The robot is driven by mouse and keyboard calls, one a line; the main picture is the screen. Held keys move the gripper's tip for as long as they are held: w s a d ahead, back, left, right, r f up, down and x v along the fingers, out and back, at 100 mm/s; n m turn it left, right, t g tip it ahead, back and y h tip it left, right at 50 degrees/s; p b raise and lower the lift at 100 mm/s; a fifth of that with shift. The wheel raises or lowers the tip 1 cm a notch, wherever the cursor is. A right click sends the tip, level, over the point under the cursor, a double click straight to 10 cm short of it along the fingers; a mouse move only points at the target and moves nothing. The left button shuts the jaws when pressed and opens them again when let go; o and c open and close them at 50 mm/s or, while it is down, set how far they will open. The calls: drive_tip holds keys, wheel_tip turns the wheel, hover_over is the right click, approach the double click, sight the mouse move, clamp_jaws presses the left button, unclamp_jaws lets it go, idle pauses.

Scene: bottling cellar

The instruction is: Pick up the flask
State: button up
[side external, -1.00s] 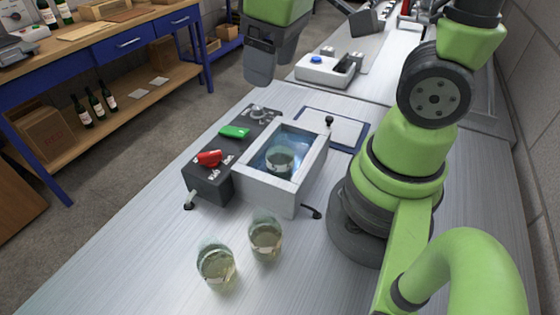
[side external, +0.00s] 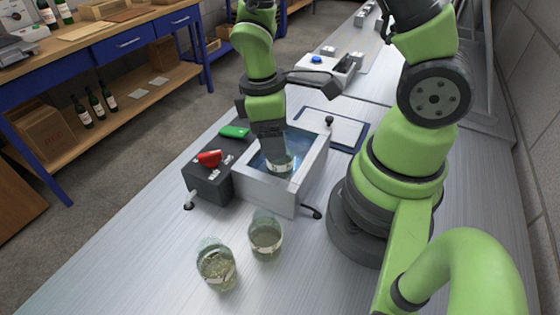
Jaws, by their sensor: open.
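A clear glass flask (side external: 282,165) stands in the water of the open metal bath (side external: 264,193). My gripper (side external: 276,154) points straight down over the bath, with its fingers at the flask's upper part, and it is open. The gripper hides much of the flask, and I cannot tell whether the fingers touch the glass. Two more glass vessels with pale liquid stand on the bench in front of the bath, a left one (side external: 216,268) and a right one (side external: 265,238).
The bath has a dark control panel with a red switch (side external: 209,158) and a green switch (side external: 234,132). A flat lid (side external: 333,128) lies behind the bath on the right. A white device with a blue button (side external: 317,59) stands farther back. The front bench is clear around the vessels.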

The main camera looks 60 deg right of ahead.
drive_tip(key=shift+s+d+f, duration=0.1)
drive_tip(key=shift+s+f, duration=0.1)
drive_tip(key=shift+f, duration=0.5)
drive_tip(key=shift+s+d+f, duration=0.1)
drive_tip(key=shift+s+f, duration=0.1)
drive_tip(key=shift+f, duration=0.55)
drive_tip(key=shift+s+f, duration=0.2)
drive_tip(key=shift+f, duration=0.5)
drive_tip(key=shift+c, duration=0.4)
drive_tip(key=c, duration=0.7)
drive_tip(key=shift+o, duration=0.2)
drive_tip(key=shift+r, duration=0.15)
